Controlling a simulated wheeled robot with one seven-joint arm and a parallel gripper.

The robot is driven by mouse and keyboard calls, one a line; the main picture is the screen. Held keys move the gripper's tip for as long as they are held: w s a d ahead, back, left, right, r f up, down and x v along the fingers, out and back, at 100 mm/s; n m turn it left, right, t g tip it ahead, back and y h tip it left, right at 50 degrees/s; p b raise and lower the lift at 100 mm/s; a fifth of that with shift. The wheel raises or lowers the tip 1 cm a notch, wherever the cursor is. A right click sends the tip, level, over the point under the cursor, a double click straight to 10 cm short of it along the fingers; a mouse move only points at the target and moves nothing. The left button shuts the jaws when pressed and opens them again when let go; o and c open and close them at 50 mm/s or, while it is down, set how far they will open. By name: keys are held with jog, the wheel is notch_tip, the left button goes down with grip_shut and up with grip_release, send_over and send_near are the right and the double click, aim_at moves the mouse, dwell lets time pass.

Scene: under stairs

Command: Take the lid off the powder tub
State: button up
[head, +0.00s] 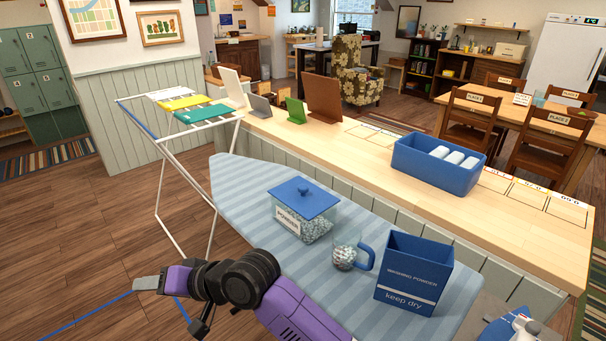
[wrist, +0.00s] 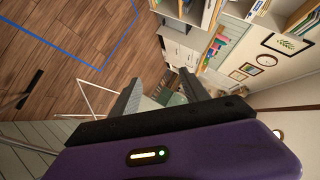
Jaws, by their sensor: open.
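The powder tub (head: 312,231) stands upright on the striped ironing board. It is clear, holds pale speckled powder and has a white label reading POWDER. Its flat blue lid (head: 318,204) sits on top, with a small round knob in the middle. My gripper (head: 146,284) is out to the left of the board's near end, over the floor and well apart from the tub. In the wrist view my gripper (wrist: 160,90) has its two grey fingers spread with nothing between them. The tub is not recognisable in the wrist view.
A clear cup (head: 346,254) with a blue handle and a blue washing powder box (head: 413,274) stand right of the tub. An iron (head: 510,328) is at the lower right. The wooden counter (head: 350,160) with a blue bin (head: 436,172) runs behind. A drying rack (head: 165,150) stands left.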

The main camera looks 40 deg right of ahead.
jog(key=w+d+r+g+h, duration=0.15)
jog(key=w+d, duration=0.25)
jog(key=d, duration=0.5)
jog(key=m+g+h+b, duration=0.2)
jog(key=m+g+h, duration=0.3)
jog(key=h, duration=0.4)
send_near(303, 186)
jog(key=f+n, duration=0.1)
jog(key=shift+g, duration=0.25)
jog(key=shift+w+x, duration=0.15)
jog(key=shift+x, duration=1.75)
jog(key=shift+w+x, duration=0.1)
jog(key=shift+x, duration=1.8)
jog(key=shift+d+r, duration=0.1)
grip_shut()
